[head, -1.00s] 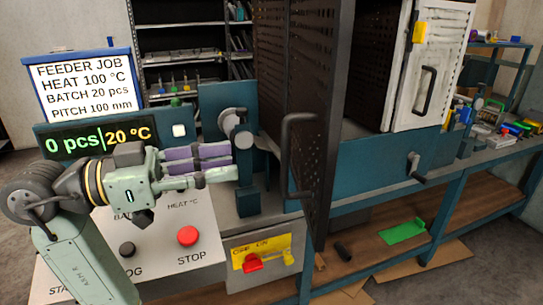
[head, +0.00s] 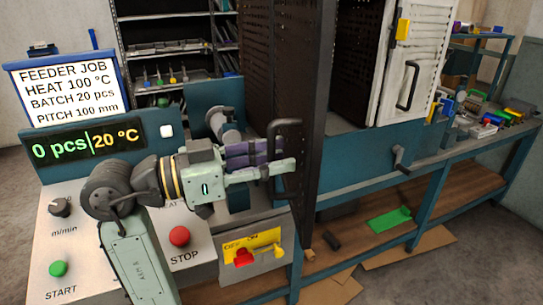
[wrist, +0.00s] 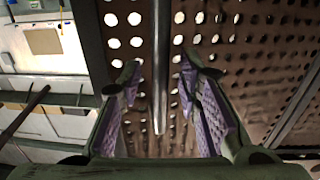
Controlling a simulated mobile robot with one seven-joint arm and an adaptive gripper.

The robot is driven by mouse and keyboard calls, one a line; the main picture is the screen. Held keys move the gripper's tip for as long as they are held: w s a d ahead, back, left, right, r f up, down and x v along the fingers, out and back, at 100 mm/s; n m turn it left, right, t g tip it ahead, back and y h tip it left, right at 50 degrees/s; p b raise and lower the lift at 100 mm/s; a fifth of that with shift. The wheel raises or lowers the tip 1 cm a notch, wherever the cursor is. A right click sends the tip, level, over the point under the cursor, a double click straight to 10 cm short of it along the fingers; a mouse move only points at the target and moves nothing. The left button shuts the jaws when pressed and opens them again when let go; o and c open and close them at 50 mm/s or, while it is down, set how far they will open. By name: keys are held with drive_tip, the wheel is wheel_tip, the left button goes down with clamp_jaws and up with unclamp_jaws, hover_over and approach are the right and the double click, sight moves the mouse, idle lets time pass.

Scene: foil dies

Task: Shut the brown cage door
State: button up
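The brown cage door (head: 304,80) is a tall perforated panel in the head view. It stands open, swung out toward me and seen at a steep angle. Its dark bar handle (head: 285,125) is on the left face, near the front edge. My gripper (head: 290,160) reaches in from the left, its fingertips at the handle in the picture. In the wrist view my gripper (wrist: 158,100) is open, purple pads apart. A grey vertical bar (wrist: 160,75), apparently the handle, shows between the fingers. The perforated panel (wrist: 215,50) fills the background. Contact cannot be told.
A white door (head: 413,70) with a black handle is right of the cage opening. The control panel (head: 85,205) with buttons and a red STOP button (head: 180,236) lies under my arm. A crank (head: 400,158) sticks out of the teal bench front.

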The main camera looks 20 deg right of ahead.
drive_tip(key=shift+c, duration=0.3)
clamp_jaws()
idle(0.5)
